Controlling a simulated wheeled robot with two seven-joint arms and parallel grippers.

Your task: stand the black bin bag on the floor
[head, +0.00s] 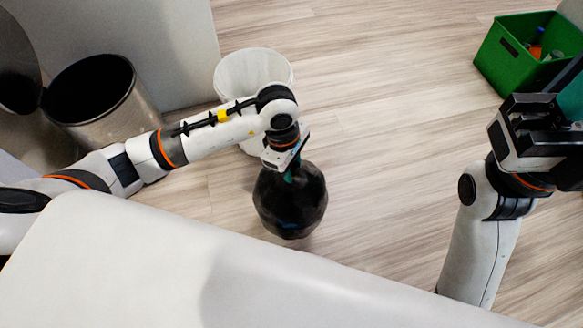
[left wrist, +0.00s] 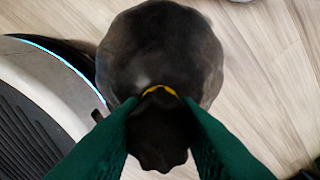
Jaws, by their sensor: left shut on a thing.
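The black bin bag (head: 290,203) hangs or stands upright below my left gripper (head: 291,172), near the middle of the head view. In the left wrist view the round bag (left wrist: 160,50) shows from above, with a yellow tie around its neck. The green fingers of my left gripper (left wrist: 160,128) are shut on the gathered neck. Whether the bag's underside touches the floor (head: 390,140) I cannot tell. My right gripper (head: 570,98) is at the right edge of the head view, away from the bag; its fingers are partly cut off.
A white bin (head: 250,70) stands just behind the bag, partly behind my left arm. A metal bin with a dark opening (head: 88,88) stands at the left. A green crate (head: 505,58) with bottles is at the upper right. Floor right of the bag is clear.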

